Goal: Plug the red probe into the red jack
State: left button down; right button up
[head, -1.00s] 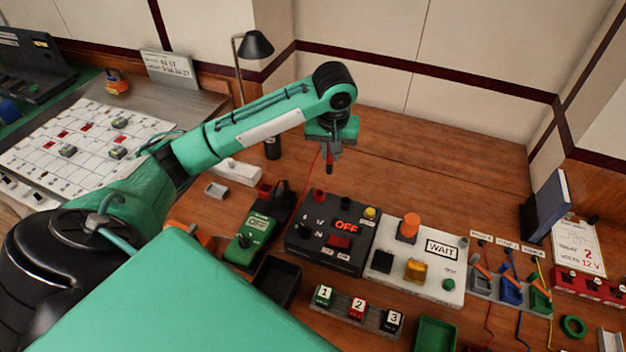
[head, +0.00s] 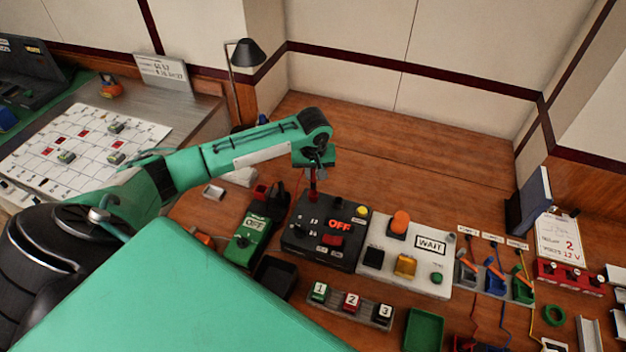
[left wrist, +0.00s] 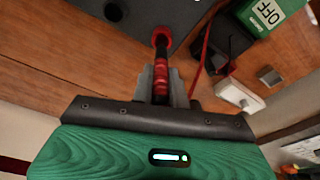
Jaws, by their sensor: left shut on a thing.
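My left gripper (head: 314,172) is low over the back left part of the black OFF box (head: 292,245). It is shut on the red probe, which shows between the grey fingers in the left wrist view (left wrist: 158,82). The probe points at the red jack (left wrist: 161,36) on the dark box. The two look lined up and very close, but I cannot tell whether the tip is inside. In the head view the jack is largely hidden by the gripper and probe. A red lead (left wrist: 205,45) runs beside the probe. My right gripper is not in view.
A green OFF unit (head: 240,248) stands left of the black box, and a white WAIT panel (head: 377,275) stands right. Numbered blocks (head: 351,302) lie in front. A desk lamp (head: 245,55) stands behind. The table behind the boxes is clear.

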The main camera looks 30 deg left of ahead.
aim_at(313, 183)
pick_arm(q)
notch_tip(313, 183, down, 4)
jog(key=shift+f+p, duration=0.25)
jog(key=shift+p, duration=0.1)
jog(key=shift+f, duration=0.15)
jog(key=c, duration=1.4)
grip_release()
jog(key=r, duration=0.4)
jog(key=s+r+b, duration=0.1)
jog(key=r, duration=0.3)
jog(key=d+r+b, duration=0.1)
jog(key=r, duration=0.3)
jog(key=shift+s+r, duration=0.15)
jog(key=shift+s, duration=0.1)
